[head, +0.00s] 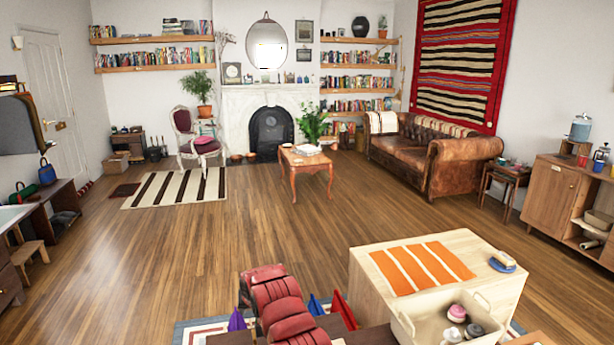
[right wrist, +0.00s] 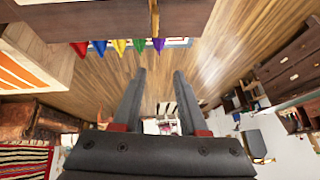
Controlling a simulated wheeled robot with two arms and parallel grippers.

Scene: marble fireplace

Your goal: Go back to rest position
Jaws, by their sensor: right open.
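My right gripper (right wrist: 160,75) shows in the right wrist view, with its two dark fingers spread apart and nothing between them. Beyond the fingertips is bare floor, and a row of coloured pennants (right wrist: 117,46) hangs from a wooden edge above them in the picture. In the head view, red segmented links that look like my right arm are at the bottom centre, and the fingers cannot be made out there. My left gripper is in neither view.
A pale wooden table (head: 455,300) with an orange striped cloth (head: 415,265) stands at the lower right. The wooden floor (head: 190,260) is open in the middle and left.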

